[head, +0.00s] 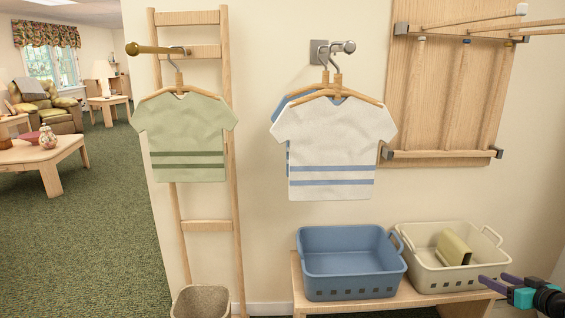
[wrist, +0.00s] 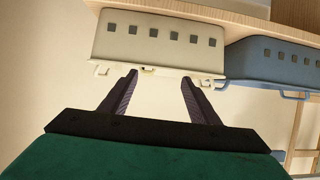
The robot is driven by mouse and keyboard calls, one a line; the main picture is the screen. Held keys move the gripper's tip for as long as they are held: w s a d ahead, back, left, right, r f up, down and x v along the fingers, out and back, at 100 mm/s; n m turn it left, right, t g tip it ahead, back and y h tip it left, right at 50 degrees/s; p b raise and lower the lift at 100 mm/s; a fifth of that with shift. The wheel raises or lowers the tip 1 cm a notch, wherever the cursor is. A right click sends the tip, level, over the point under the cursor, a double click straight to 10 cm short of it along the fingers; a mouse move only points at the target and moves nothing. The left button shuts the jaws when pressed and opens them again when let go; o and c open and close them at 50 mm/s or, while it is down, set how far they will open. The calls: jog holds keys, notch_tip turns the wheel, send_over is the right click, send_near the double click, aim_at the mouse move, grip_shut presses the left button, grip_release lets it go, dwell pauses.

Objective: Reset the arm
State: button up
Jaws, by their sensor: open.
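My gripper (head: 496,279) is at the lower right of the head view, in front of the cream basket (head: 432,272). In the wrist view my gripper (wrist: 159,77) has its two dark fingers spread apart with nothing between them. The wrist picture appears upside down. There the cream basket (wrist: 150,37) lies just beyond the fingertips. Whether the fingers touch the basket, I cannot tell. Part of my arm is cut off at the right edge of the head view.
A blue basket (head: 350,262) stands beside the cream one on a wooden bench (head: 299,286). A wooden rack (head: 450,100) juts out above. Open carpet lies left.

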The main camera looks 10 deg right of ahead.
jog(key=w+a+f+g+y+p, duration=0.2)
jog(key=a+f+p, duration=0.25)
jog(key=a, duration=0.45)
jog(key=w+a+f+g+y+p, duration=0.1)
jog(key=w+a+f+g+p, duration=0.25)
jog(key=a, duration=0.55)
jog(key=s+a+f+g+y+p, duration=0.15)
jog(key=a+f+p, duration=0.3)
jog(key=a, duration=0.45)
jog(key=s+a+f+g+y+p, duration=0.1)
jog(key=s+a+f+g+p, duration=0.3)
jog(key=a, duration=0.6)
jog(key=s+a+f+g+h+p, duration=0.1)
jog(key=s+a+f+g+p, duration=0.2)
jog(key=s+a+p, duration=0.6)
jog(key=s+a+g+h+p, duration=0.2)
jog(key=s+a, duration=0.2)
jog(key=s, duration=0.4)
jog(key=s+a+r+g+h+p, duration=0.1)
jog(key=s+a, duration=0.3)
jog(key=s, duration=0.5)
jog(key=shift+s+a+r+n+g+h+p, duration=0.25)
jog(key=shift+g+h+p, duration=0.3)
jog(key=shift+g+p, duration=0.3)
jog(key=shift+f, duration=0.1)
